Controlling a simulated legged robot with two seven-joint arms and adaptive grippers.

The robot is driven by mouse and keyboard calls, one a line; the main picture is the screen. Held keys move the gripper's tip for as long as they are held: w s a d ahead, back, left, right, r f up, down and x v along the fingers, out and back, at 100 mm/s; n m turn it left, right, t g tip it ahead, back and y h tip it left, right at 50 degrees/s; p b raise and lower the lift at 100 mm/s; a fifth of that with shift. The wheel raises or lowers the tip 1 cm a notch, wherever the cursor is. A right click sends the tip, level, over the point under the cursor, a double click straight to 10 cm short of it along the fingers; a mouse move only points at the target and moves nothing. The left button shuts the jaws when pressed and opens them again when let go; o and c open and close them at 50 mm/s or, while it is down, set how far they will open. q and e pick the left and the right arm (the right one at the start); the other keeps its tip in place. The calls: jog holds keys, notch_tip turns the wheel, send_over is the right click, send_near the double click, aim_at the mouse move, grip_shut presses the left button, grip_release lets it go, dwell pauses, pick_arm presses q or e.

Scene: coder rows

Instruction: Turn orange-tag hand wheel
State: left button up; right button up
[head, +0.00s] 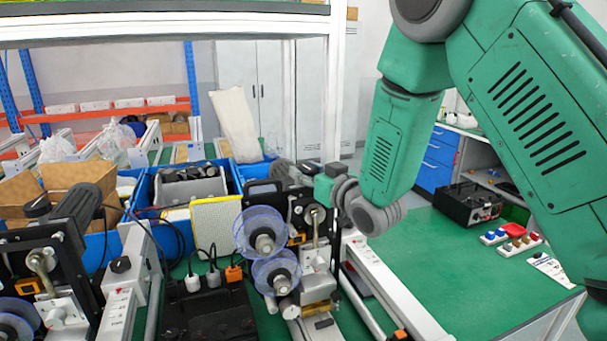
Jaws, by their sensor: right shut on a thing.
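An orange tag (297,239) shows on the coder's front below the gripper, beside two clear-blue reels (259,232). A similar coder (50,265) stands at the left, with its own orange label (28,286). My left gripper is not in view.
Blue bins (150,195) and a cardboard box (75,180) stand behind the coders. White rails (390,285) run along the right. The green bench (460,270) is mostly clear there, with small coloured parts (510,240) farther right.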

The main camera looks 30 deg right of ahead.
jog(key=m+h+b, duration=0.1)
jog(key=m+h, duration=0.1)
jog(key=h, duration=0.1)
jog(key=shift+f, duration=0.2)
jog(key=m+g+h+b, duration=0.1)
jog(key=m+h, duration=0.1)
jog(key=h, duration=0.1)
jog(key=shift+a, duration=0.1)
jog(key=shift+s+m+g+h, duration=0.1)
jog(key=shift+m+g+h, duration=0.2)
jog(key=shift+m+h, duration=0.5)
jog(key=shift+h, duration=0.3)
jog(key=o, duration=1.2)
jog(key=shift+o, duration=0.2)
jog(key=shift+r, duration=0.1)
